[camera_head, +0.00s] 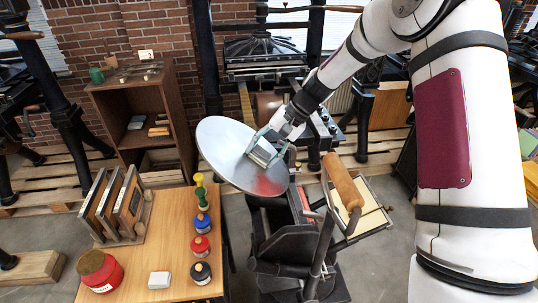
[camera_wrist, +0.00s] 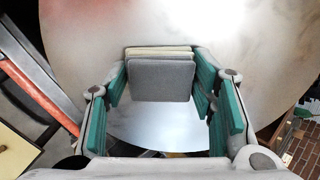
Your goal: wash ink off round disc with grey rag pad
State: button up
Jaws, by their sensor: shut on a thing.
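The round disc (camera_head: 222,140) is a large tilted silvery plate on the dark press. Red ink (camera_head: 271,184) stains its lower right part in the head view. In the wrist view the disc (camera_wrist: 240,35) fills the background, with a red smear (camera_wrist: 75,12) at upper left and a shiny bare area below the pad. My gripper (camera_head: 263,150) is over the disc right of its middle. Its teal fingers are shut on the grey rag pad (camera_wrist: 161,82), which has a pale layer behind it. The pad is at the disc face; whether it touches I cannot tell.
A wooden table (camera_head: 165,230) at lower left holds framed plates (camera_head: 118,203), a red pot (camera_head: 99,271), ink jars (camera_head: 201,246) and a white block (camera_head: 159,280). A brown shelf (camera_head: 140,105) is behind left.

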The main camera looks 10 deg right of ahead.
aim_at(274, 171)
jog(key=a, duration=0.1)
jog(key=w+a+r, duration=0.1)
jog(key=a+r, duration=0.1)
jog(key=a, duration=0.1)
jog(key=shift+w+r+b, duration=0.25)
jog(key=shift+b, duration=0.15)
jog(key=shift+w+a+r+b, duration=0.25)
jog(key=shift+w+a+r, duration=0.05)
jog(key=shift+a+r, duration=0.35)
jog(key=shift+w+a+r+b, duration=0.25)
jog(key=shift+a+r, duration=0.3)
jog(key=shift+a, duration=0.15)
jog(key=shift+w+a+r+b, duration=0.25)
jog(key=shift+w+a+r, duration=0.05)
jog(key=shift+a+r, duration=0.35)
jog(key=shift+w+a+r+b, duration=0.25)
jog(key=shift+w+a+r, duration=0.1)
jog(key=shift+a, duration=0.3)
jog(key=shift+w+a+r+b, duration=0.25)
jog(key=shift+a+r, duration=0.1)
jog(key=shift+a, duration=0.3)
jog(key=shift+s, duration=0.1)
jog(key=shift+d, duration=0.1)
